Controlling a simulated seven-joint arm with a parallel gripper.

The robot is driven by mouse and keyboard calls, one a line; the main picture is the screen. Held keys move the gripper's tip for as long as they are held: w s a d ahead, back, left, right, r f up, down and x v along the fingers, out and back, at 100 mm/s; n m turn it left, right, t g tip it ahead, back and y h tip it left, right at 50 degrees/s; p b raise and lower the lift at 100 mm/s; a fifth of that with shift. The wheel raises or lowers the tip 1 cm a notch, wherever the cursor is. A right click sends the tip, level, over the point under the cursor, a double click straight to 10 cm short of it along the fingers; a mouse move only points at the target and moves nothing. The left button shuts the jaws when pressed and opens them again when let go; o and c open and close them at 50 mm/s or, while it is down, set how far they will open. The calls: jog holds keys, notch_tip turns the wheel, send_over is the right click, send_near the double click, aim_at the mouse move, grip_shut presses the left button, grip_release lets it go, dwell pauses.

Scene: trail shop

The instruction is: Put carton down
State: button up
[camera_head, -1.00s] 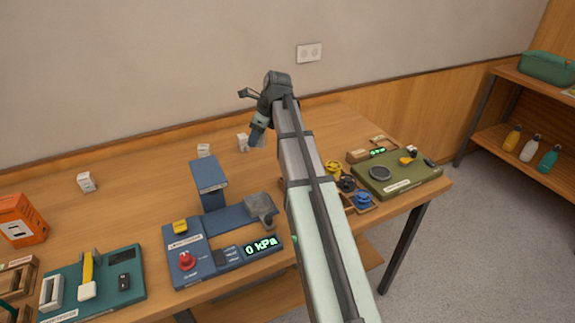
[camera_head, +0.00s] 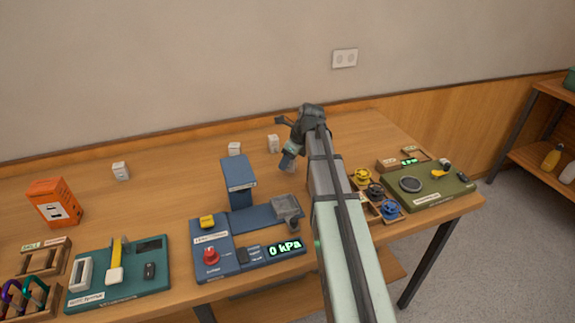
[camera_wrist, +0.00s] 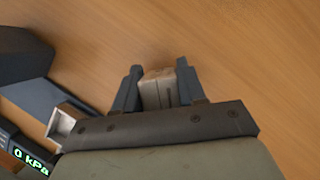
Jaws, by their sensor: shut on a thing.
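In the wrist view, a small pale carton (camera_wrist: 158,90) sits between the two dark fingers of my gripper (camera_wrist: 157,88), which is shut on it. Bare wood tabletop shows around it; I cannot tell whether the carton touches the table. In the head view my gripper (camera_head: 287,161) points down over the back of the table, right of the blue press. The held carton is hidden there. Three other small white cartons stand along the back: one at the left (camera_head: 120,171), one in the middle (camera_head: 234,149) and one just left of my gripper (camera_head: 273,144).
The blue press station (camera_head: 238,180), reading 0 kPa, stands front-left of my gripper. A teal board (camera_head: 100,295) and an orange box (camera_head: 54,203) are left. Coloured spools (camera_head: 375,192) and a green board (camera_head: 428,190) are right. The tabletop (camera_head: 195,185) behind the press is mostly clear.

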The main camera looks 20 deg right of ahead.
jog(key=shift+f, duration=1.05)
jog(key=shift+f, duration=0.15)
jog(key=o, duration=1.1)
jog(key=v, duration=1.2)
jog(key=shift+r, duration=0.2)
jog(key=shift+o, duration=0.2)
